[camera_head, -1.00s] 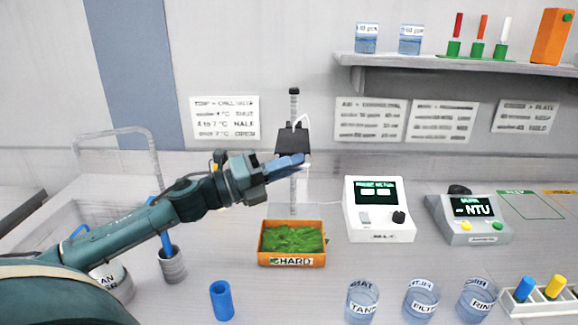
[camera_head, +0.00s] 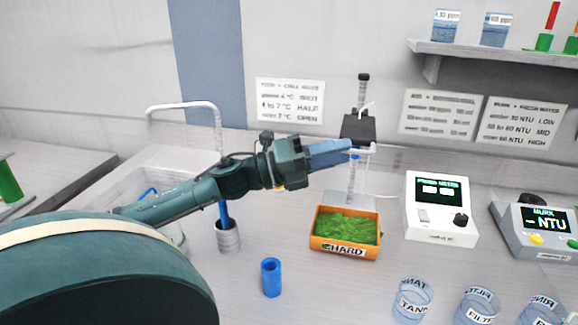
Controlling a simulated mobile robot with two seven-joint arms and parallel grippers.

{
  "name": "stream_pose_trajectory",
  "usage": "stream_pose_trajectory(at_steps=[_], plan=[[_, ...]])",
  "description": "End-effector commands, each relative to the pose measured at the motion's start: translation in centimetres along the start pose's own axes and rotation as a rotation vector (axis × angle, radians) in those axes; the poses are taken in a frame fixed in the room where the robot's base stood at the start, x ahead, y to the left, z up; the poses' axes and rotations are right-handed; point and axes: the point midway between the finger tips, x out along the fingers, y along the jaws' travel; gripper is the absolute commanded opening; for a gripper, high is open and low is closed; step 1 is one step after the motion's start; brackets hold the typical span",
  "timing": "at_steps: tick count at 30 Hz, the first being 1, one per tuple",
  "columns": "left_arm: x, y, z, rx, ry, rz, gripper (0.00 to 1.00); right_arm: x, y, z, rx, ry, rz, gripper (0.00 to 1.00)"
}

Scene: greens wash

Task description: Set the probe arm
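The probe stand is an upright pole with a black knob on top (camera_head: 363,77) and a black block (camera_head: 358,128) partway up, behind the orange HARD tray. A short white arm (camera_head: 366,148) sticks out just below the block. My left gripper (camera_head: 347,149) reaches in from the left, its blue fingers pointing right at the pole just under the block. The fingers overlap in this view, so their gap and any contact with the white arm cannot be told. The orange tray (camera_head: 344,251) holds chopped greens. My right gripper is out of view.
A white meter (camera_head: 440,208) and a grey NTU meter (camera_head: 540,228) stand to the right. Labelled clear cups (camera_head: 411,300) line the front right. A blue cup (camera_head: 271,278) and a grey ribbed holder (camera_head: 228,237) stand left of the tray. A sink with a tap (camera_head: 183,107) is behind my arm.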

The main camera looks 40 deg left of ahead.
Motion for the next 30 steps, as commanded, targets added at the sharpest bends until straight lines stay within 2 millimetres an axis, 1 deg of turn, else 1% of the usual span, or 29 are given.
stream_pose_trajectory(at_steps=[1, 5, 12, 16, 21, 30], plan=[[-0.8, 0.2, -0.2, -0.003, 0.0, 0.003, 0.31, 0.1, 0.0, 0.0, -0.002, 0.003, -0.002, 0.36], [-2.7, 0.2, -0.1, -0.004, -0.001, 0.003, 0.31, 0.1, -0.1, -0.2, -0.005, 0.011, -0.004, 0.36], [-6.8, 0.1, 0.0, 0.0, -0.002, 0.002, 0.31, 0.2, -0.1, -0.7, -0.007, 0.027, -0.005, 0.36], [-8.4, 0.0, 0.1, 0.0, -0.003, -0.001, 0.31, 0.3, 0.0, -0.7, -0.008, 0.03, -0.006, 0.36], [-9.4, -0.1, 0.1, 0.003, 0.0, -0.001, 0.31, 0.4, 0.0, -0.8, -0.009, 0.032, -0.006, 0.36], [-9.4, -0.2, 0.1, 0.003, 0.0, -0.001, 0.31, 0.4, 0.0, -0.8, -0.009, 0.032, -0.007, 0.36]])
